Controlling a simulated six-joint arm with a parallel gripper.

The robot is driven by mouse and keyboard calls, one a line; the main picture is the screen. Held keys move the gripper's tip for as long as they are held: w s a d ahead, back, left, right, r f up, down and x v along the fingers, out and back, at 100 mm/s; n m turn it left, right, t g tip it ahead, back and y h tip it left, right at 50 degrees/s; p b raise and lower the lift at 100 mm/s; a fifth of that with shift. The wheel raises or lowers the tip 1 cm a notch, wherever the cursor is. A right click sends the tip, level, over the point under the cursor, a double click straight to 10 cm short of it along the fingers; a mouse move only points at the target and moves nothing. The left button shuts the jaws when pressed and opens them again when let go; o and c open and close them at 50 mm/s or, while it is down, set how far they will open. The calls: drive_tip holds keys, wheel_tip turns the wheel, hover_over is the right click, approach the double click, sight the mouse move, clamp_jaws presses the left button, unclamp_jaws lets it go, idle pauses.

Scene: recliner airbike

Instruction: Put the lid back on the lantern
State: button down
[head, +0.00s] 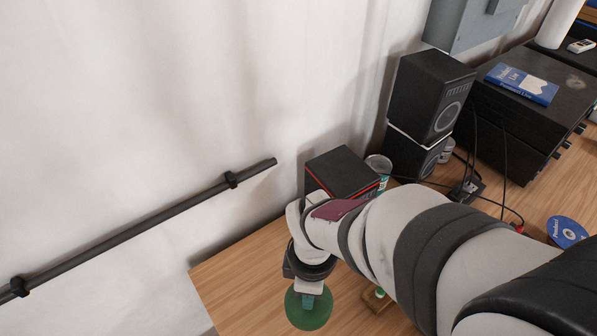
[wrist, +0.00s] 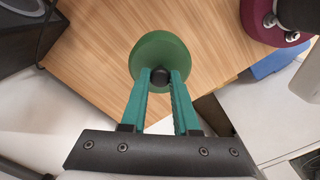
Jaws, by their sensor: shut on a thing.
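The lid (head: 308,309) is a round green disc with a black knob (wrist: 160,76) on top. My gripper (wrist: 160,80) has green fingers closed on the knob, and the lid hangs below the fingertips. In the head view my gripper (head: 308,299) is at the bottom, over the front left part of the table. How high the lid is above the wood cannot be told. No lantern is clearly in view. A small brown and green object (head: 377,298) shows beside my arm, mostly hidden, and I cannot tell what it is.
The wooden table (head: 235,285) has its left edge near the lid. A black box (head: 341,172) with red trim, a jar (head: 379,167) and stacked speakers (head: 428,95) stand behind. Cables (head: 480,170) and a blue disc (head: 566,231) lie right. A dark rail (head: 140,228) runs along the wall.

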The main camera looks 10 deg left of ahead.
drive_tip(key=w+d+r, duration=0.2)
drive_tip(key=d+r, duration=0.6)
drive_tip(key=d, duration=0.6)
drive_tip(key=w+d+r, duration=0.1)
drive_tip(key=d+r, duration=0.7)
drive_tip(key=d, duration=0.5)
drive_tip(key=shift+w+f, duration=0.1)
drive_tip(key=shift+f, duration=2.85)
drive_tip(key=shift+f, duration=0.15)
drive_tip(key=shift+c, duration=0.5)
unclamp_jaws()
